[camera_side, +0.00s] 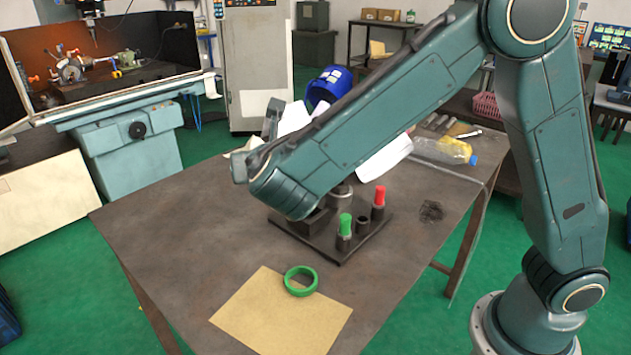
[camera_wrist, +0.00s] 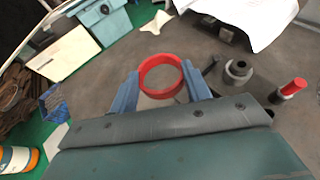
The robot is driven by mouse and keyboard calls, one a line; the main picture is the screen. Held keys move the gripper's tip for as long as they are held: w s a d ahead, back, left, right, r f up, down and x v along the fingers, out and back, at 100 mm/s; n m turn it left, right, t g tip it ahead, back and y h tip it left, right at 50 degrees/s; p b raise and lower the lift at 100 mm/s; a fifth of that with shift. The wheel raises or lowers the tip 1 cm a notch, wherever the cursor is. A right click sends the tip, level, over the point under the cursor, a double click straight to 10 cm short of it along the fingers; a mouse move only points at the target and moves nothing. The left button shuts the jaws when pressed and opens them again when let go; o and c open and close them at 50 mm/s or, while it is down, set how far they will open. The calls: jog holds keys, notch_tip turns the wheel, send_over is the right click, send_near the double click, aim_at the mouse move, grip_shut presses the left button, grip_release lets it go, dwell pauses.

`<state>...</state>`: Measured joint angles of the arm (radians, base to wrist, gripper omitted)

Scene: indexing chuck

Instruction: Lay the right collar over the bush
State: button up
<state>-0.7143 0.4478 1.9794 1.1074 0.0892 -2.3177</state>
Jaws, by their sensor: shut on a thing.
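My gripper (camera_wrist: 160,72) shows in the wrist view with its two blue-grey fingers on either side of a red collar (camera_wrist: 161,91). It is shut on this collar, and the ring's opening is empty. The grey bush (camera_wrist: 238,68) stands to the right of the collar, apart from it. In the side view the bush (camera_side: 341,195) is on a dark base plate (camera_side: 340,252), partly behind my arm. A green collar (camera_side: 300,281) lies on a tan sheet (camera_side: 277,318) near the front of the table. My gripper and the red collar are hidden in the side view.
On the plate, a green-topped peg (camera_side: 345,224) and a red-topped peg (camera_side: 379,195) stand close to the bush. The red peg (camera_wrist: 293,87) also shows in the wrist view. White paper (camera_side: 385,156) and a bottle (camera_side: 443,150) lie farther back. The table's front left is bare.

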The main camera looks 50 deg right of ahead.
jog(key=d+f+m+g+h, duration=0.3)
jog(key=d, duration=0.5)
jog(key=m+g+h, duration=0.3)
jog(key=m+g, duration=0.1)
jog(key=m, duration=0.1)
send_over(342, 181)
jog(key=a, duration=0.3)
notch_tip(342, 181, down, 3)
jog(key=shift+s+a+f, duration=0.15)
jog(key=shift+s, duration=0.25)
jog(key=shift+f, duration=0.3)
jog(key=shift+f, duration=2.95)
jog(key=shift+f+g+y, duration=0.1)
jog(key=shift+g+y, duration=0.2)
jog(key=o, duration=1)
